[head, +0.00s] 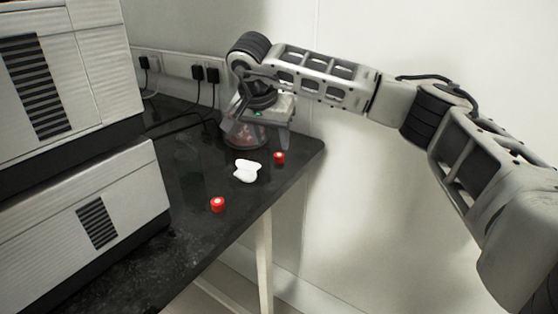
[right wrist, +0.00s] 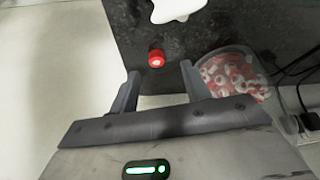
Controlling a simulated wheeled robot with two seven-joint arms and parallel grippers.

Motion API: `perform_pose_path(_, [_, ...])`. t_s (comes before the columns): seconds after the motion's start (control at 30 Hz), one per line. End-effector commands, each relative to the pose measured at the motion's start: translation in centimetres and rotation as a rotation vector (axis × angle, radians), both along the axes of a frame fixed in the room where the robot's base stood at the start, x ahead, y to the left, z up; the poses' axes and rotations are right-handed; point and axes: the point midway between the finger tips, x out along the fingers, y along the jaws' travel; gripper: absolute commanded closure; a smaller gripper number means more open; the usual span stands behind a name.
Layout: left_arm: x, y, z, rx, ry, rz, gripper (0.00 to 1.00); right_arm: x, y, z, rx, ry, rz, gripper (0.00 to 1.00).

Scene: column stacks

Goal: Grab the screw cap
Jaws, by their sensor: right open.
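One red screw cap (head: 279,157) with a pale centre sits on the dark bench top near its right edge. It also shows in the right wrist view (right wrist: 156,58), just beyond the fingertips and between their lines. A second red cap (head: 217,204) sits nearer on the bench, at the front left. My right gripper (head: 258,135) is open and empty, above the far end of the bench; in the right wrist view its two fingers (right wrist: 160,73) stand apart with nothing between them. My left gripper is not in view.
A clear tub (right wrist: 235,78) of red and white caps stands beside one finger, partly hidden by my gripper in the head view. A white lobed object (head: 246,171) lies between the two caps. Stacked grey instruments (head: 75,190) fill the left; cables run behind.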

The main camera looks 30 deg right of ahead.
Motion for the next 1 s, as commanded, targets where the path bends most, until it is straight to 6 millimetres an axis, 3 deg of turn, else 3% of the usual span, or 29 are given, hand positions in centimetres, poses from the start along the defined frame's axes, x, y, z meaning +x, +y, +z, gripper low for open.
perform_pose_path(0.17, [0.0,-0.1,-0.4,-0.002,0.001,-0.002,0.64,0.1,-0.6,-1.0,-0.001,0.001,-0.003,0.53])
perform_pose_path(0.43, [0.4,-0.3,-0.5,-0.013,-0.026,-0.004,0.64,0.7,-2.4,-4.5,0.001,0.002,-0.002,0.53])
perform_pose_path(0.67, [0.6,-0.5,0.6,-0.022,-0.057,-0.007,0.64,0.8,-2.5,-4.7,0.0,0.0,0.0,0.53])
perform_pose_path(0.7, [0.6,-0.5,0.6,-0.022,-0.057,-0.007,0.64,0.8,-2.5,-4.7,0.0,0.0,0.0,0.55])
perform_pose_path(0.87, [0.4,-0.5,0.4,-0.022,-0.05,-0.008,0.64,0.8,-2.5,-4.7,0.0,0.0,0.0,1.0])
perform_pose_path(1.0, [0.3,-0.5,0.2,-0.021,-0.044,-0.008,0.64,0.8,-2.5,-4.7,0.0,0.0,0.0,1.0])
